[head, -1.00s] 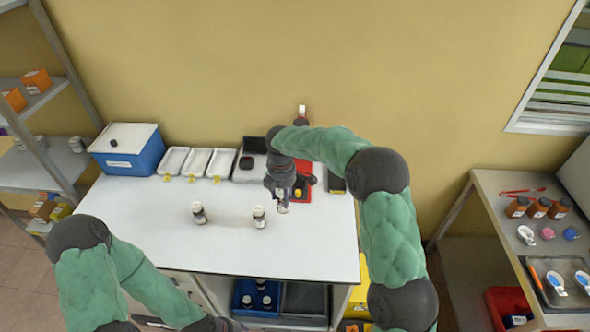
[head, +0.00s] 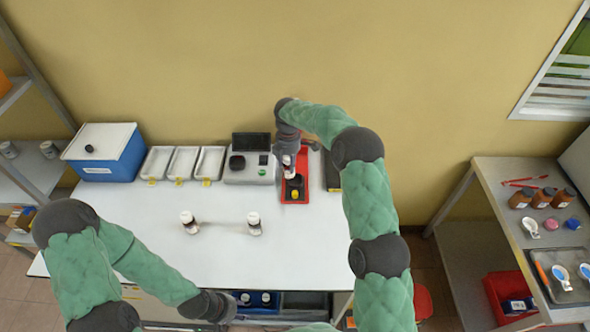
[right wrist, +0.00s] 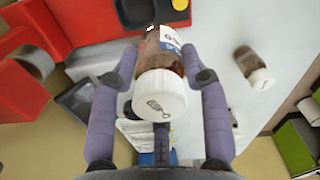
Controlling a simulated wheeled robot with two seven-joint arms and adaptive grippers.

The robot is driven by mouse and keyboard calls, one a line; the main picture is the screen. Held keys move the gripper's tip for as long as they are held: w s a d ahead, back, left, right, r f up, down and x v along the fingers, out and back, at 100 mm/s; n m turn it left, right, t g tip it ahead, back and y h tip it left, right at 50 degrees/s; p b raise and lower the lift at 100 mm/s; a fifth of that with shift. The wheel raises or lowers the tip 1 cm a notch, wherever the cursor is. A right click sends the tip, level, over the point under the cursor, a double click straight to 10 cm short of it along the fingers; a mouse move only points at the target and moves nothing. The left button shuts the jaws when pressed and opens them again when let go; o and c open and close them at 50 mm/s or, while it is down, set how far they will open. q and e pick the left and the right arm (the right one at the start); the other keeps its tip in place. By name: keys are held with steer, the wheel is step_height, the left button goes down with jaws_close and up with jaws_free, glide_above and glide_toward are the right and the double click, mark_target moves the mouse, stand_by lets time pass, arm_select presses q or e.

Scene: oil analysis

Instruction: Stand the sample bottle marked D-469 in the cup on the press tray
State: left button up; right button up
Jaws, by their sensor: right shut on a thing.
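My right gripper (head: 287,162) is shut on a brown sample bottle with a white cap; the bottle shows in the right wrist view (right wrist: 160,92) between the two fingers. Its label is partly turned away and I cannot read its mark. The bottle is over the back part of the red press tray (head: 303,197). A dark cup (head: 295,182) sits on this tray, just in front of the bottle in the head view; the bottle appears apart from it. My left gripper (head: 222,307) is low at the table's front edge, its fingers unclear.
Two more white-capped bottles (head: 188,221) (head: 254,223) stand on the white table (head: 215,255). A grey instrument (head: 249,170), white trays (head: 184,163) and a blue box (head: 104,150) line the back. A yellow knob (head: 295,194) is at the tray's front. The table's middle front is clear.

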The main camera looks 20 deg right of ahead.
steer(key=w+d+f, duration=0.1)
steer(key=f, duration=0.1)
steer(key=d+f, duration=0.1)
steer(key=f, duration=0.2)
steer(key=w+d+f, duration=0.1)
steer(key=f, duration=0.2)
steer(key=shift+w+f+p, duration=0.15)
steer(key=shift+w+p, duration=0.15)
steer(key=shift+w, duration=0.05)
steer(key=shift+f+b, duration=0.3)
steer(key=o, duration=1.2)
